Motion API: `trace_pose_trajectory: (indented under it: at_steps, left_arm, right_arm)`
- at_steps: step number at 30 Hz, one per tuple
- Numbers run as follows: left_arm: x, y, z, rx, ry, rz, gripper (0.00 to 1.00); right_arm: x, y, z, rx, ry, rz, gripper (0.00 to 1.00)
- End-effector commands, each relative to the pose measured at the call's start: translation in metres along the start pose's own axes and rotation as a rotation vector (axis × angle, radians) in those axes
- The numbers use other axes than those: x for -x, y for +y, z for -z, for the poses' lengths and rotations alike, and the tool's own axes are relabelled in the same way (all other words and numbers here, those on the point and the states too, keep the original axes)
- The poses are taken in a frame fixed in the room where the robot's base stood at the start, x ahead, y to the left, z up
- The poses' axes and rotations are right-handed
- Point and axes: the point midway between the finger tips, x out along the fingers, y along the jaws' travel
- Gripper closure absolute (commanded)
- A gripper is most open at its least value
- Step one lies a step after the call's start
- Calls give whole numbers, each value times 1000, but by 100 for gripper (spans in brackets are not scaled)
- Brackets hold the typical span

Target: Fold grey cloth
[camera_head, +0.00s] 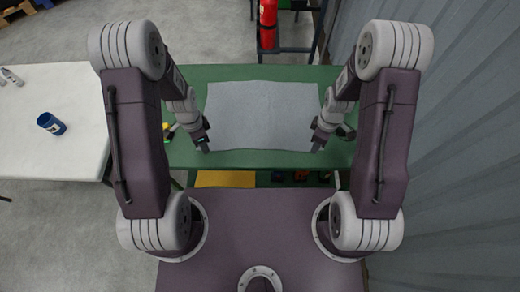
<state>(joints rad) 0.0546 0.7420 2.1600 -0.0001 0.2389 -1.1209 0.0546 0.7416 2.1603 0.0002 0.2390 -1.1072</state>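The grey cloth (262,112) lies spread out flat on the green table (190,158) in the head view. My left gripper (204,147) is at the cloth's near left corner, and my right gripper (318,146) is at its near right corner. The fingers are small and seen from above, so I cannot tell whether either gripper is open or shut, or whether it touches the cloth. The cloth's right and left edges are partly close behind my arms.
A white table (50,125) with a blue cup (51,124) stands to the left. A red fire extinguisher (268,25) stands beyond the green table. A corrugated grey wall (465,150) is on the right. Below the table's near edge are a yellow item (225,179) and small coloured objects.

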Motion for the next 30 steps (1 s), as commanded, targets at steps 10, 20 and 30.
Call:
trace_pose_trajectory:
  at_steps: [10, 20, 30]
  left_arm:
    - [-1, 0, 0, 0, -1, -1, 96]
    - [-1, 1, 0, 0, -1, -2, 100]
    - [15, 0, 0, 0, -1, -1, 100]
  right_arm:
    - [-1, 0, 0, 0, -1, 2, 96]
    - [-1, 0, 0, 0, -1, 2, 100]
    - [15, 0, 0, 0, -1, 1, 100]
